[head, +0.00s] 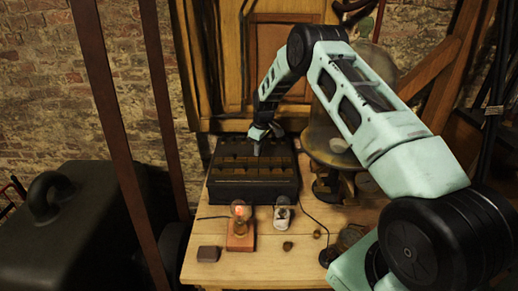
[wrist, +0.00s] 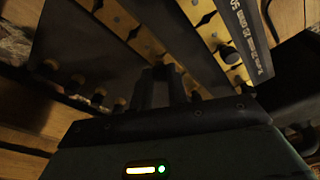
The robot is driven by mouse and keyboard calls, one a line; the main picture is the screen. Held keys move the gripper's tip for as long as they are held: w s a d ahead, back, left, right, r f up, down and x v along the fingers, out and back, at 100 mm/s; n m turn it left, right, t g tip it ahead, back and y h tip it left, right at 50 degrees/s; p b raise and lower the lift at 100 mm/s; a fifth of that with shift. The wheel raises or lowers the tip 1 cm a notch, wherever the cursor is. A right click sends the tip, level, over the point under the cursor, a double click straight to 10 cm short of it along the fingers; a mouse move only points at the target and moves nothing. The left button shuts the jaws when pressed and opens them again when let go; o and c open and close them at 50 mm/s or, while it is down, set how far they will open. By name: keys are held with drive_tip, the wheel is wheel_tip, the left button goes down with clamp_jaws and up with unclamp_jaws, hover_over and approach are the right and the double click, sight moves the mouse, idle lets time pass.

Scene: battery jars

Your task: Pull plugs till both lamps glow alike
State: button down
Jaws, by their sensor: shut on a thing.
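A black plug box (head: 255,192) with brass bars on its top stands on the wooden table. My gripper (head: 256,148) points down over the back middle of its top. In the wrist view, the fingers (wrist: 166,88) are shut on a dark plug, mostly hidden between them; I cannot tell whether it is seated or lifted. Other black plugs (wrist: 228,53) stand along the brass bars (wrist: 148,43). In front of the box, the left lamp (head: 240,212) glows orange on a reddish wooden base. The right lamp (head: 283,213) looks pale, with no clear orange glow.
Two small brown pieces (head: 287,246) and a dark block (head: 208,254) lie at the table's front (head: 262,270). A large metal apparatus (head: 335,120) stands right of the box, close to my arm. Dark upright straps (head: 100,90) cross the left side.

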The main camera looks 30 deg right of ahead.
drive_tip(key=shift+f+b, duration=0.65)
idle(0.4)
drive_tip(key=c, duration=1.3)
unclamp_jaws()
drive_tip(key=r+b, duration=0.1)
drive_tip(key=r, duration=0.4)
drive_tip(key=s+r+b, duration=0.1)
drive_tip(key=r+b, duration=0.1)
drive_tip(key=r, duration=0.4)
drive_tip(key=s+d+r+b, duration=0.1)
drive_tip(key=r+b, duration=0.1)
drive_tip(key=r, duration=0.4)
drive_tip(key=shift+r, duration=0.2)
